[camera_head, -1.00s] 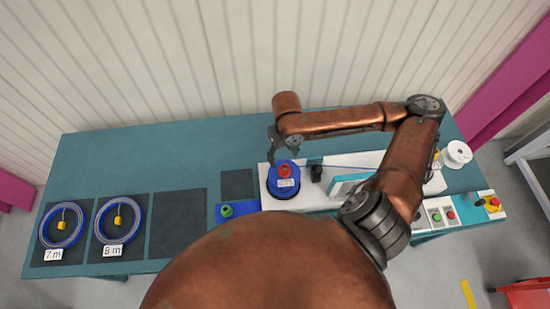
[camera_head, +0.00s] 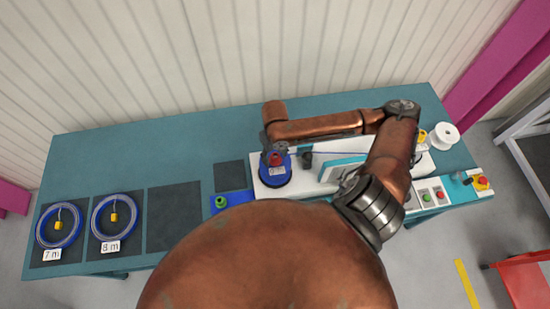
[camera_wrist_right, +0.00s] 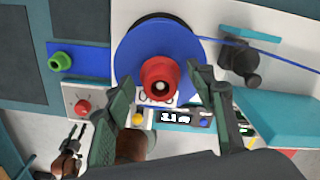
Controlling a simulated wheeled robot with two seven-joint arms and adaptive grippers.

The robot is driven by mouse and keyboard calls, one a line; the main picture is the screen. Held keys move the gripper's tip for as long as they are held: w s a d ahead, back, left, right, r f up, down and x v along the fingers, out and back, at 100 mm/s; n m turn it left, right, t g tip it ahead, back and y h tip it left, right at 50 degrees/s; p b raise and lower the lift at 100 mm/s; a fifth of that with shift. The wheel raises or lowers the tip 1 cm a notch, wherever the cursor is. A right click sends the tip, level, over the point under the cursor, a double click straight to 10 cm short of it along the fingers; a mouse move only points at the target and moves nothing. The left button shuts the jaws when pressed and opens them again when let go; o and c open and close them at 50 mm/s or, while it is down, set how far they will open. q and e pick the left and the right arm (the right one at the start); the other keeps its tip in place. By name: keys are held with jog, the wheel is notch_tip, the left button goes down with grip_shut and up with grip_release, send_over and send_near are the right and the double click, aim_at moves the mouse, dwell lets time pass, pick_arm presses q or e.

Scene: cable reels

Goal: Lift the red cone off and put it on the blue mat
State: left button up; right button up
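The red cone (camera_wrist_right: 158,72) sits on the middle of a blue reel (camera_wrist_right: 185,48), which lies on the white machine; the cone also shows in the head view (camera_head: 276,158). My right gripper (camera_wrist_right: 160,84) is open, with its fingers on either side of the cone and a gap to each. In the head view, my right gripper (camera_head: 275,146) is above the reel and partly hides it. The blue mat (camera_wrist_right: 97,62) lies left of the machine and bears a green cone (camera_wrist_right: 62,61). A small dark, copper-coloured part low left in the wrist view looks like my left gripper (camera_wrist_right: 76,132).
Two blue cable coils (camera_head: 60,225) (camera_head: 115,216) lie on dark mats at the left, labelled 7 m and 8 m. An empty dark mat (camera_head: 174,216) is beside them. A white spool (camera_head: 444,136) and a button panel (camera_head: 430,196) are at the right. The table's back left is clear.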

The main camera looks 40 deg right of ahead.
jog(key=shift+s, duration=0.15)
jog(key=c, duration=1)
pick_arm(q)
jog(key=shift+s, duration=0.5)
pick_arm(e)
jog(key=shift+r, duration=0.3)
notch_tip(320, 180, up, 10)
jog(key=shift+f+b, duration=0.2)
jog(key=shift+b, duration=0.1)
jog(key=o, duration=0.6)
jog(key=c, duration=0.6)
pick_arm(q)
jog(key=shift+w+r+p, duration=0.1)
jog(key=shift+p, duration=0.35)
